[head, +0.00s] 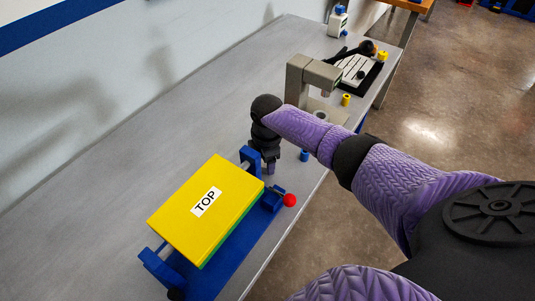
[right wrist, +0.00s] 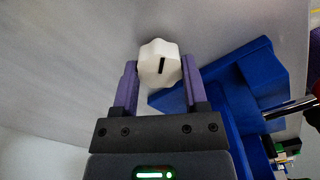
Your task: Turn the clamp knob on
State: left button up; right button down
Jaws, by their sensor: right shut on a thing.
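The clamp knob (right wrist: 158,62) is white with a lobed rim and a black line on its face, in the upper middle of the right wrist view. My right gripper (right wrist: 160,78) has its two purple fingers closed on either side of it. In the head view my right gripper (head: 270,169) points down at the far end of the blue fixture (head: 244,242), and the knob is hidden there. A yellow block marked TOP (head: 226,187), with a green side, sits in the fixture. My left gripper is in neither view.
A red ball (head: 290,200) on a lever sticks out at the fixture's right side, near the bench edge. A small blue cylinder (head: 304,155) stands right of my gripper. A grey press (head: 312,75) stands farther back. The bench's left part (head: 110,145) is clear.

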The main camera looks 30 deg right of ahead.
jog(key=m+p, duration=0.1)
jog(key=m, duration=0.3)
jog(key=shift+r+m+p, duration=0.15)
jog(key=shift+m+p, duration=0.15)
jog(key=shift+p, duration=0.1)
jog(key=shift+m, duration=0.7)
jog(key=shift+m+p, duration=0.4)
jog(key=shift+m, duration=0.4)
jog(key=shift+w+m, duration=0.1)
jog(key=shift+m, duration=0.2)
jog(key=shift+c, duration=0.5)
grip_release()
